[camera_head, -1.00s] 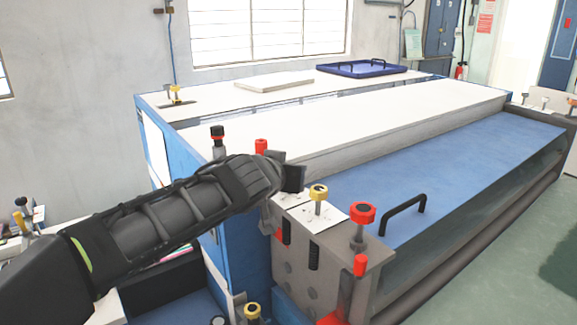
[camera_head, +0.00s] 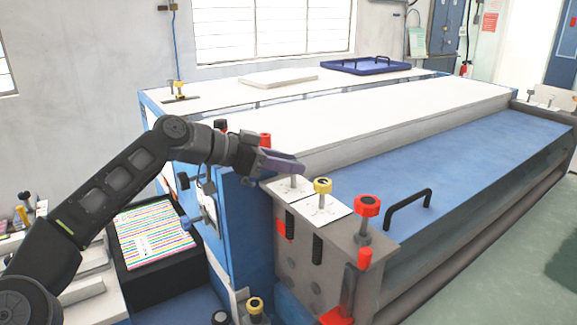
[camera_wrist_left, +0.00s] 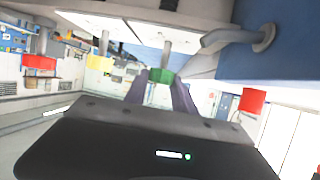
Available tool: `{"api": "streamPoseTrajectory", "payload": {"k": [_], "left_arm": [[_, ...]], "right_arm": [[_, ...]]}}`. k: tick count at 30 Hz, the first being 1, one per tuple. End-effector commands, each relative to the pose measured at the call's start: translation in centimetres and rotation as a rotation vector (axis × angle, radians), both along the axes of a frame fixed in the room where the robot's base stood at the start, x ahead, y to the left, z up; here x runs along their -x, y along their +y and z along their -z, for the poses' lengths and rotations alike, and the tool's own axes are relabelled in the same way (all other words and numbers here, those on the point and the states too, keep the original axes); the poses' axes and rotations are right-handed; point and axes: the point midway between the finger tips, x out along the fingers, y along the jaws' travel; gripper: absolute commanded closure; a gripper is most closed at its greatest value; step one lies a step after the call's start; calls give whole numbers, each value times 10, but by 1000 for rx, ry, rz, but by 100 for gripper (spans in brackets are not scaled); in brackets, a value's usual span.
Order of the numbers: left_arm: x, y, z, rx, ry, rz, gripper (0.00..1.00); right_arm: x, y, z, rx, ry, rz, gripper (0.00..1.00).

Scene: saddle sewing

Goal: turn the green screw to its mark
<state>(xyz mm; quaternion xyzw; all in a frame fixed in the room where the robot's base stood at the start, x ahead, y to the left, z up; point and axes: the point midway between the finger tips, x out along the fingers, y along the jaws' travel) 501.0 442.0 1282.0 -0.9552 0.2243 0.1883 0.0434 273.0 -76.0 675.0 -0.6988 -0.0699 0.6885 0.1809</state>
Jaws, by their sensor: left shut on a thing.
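The green screw's knob (camera_wrist_left: 160,76) shows in the left wrist view between the two fingers of my left gripper (camera_wrist_left: 162,88), which is shut on it. In the head view my left gripper (camera_head: 288,164) reaches in from the left, over the back screw position on the machine's end block, and hides the green knob. Only a short metal shaft (camera_head: 293,182) shows below the fingers, above a white marked plate (camera_head: 325,212). The marks near the green screw are too small and too covered to read. My right gripper is not in view.
A yellow-topped screw (camera_head: 322,187) and a red-topped screw (camera_head: 367,206) stand close in front of the gripper. A black handle (camera_head: 407,211) rises from the blue cover (camera_head: 455,160). A black-topped knob and another red knob (camera_head: 265,139) stand behind my wrist.

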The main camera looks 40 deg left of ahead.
Motion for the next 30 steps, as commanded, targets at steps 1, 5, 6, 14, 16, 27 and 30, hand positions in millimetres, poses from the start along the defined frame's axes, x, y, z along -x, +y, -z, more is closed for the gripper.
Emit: {"api": "streamPoseTrajectory", "payload": {"k": [1, 5, 6, 14, 16, 27, 30], "left_arm": [[-2, 0, -6, 4, -2, 46, 100], [-2, 1, -7, 3, -1, 162, 100], [-3, 2, -8, 2, -2, 195, 100], [-4, 4, -5, 0, 1, 360, 100], [-4, 4, -4, -1, 1, 386, 100], [-4, 6, 0, -4, 2, 433, 100], [-4, 6, 0, -5, 1, 432, 100]], "right_arm": [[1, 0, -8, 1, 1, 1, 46], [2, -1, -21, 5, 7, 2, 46], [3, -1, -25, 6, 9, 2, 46], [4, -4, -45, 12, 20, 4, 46], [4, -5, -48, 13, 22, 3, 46], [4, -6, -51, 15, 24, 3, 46], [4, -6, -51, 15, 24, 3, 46]]}}
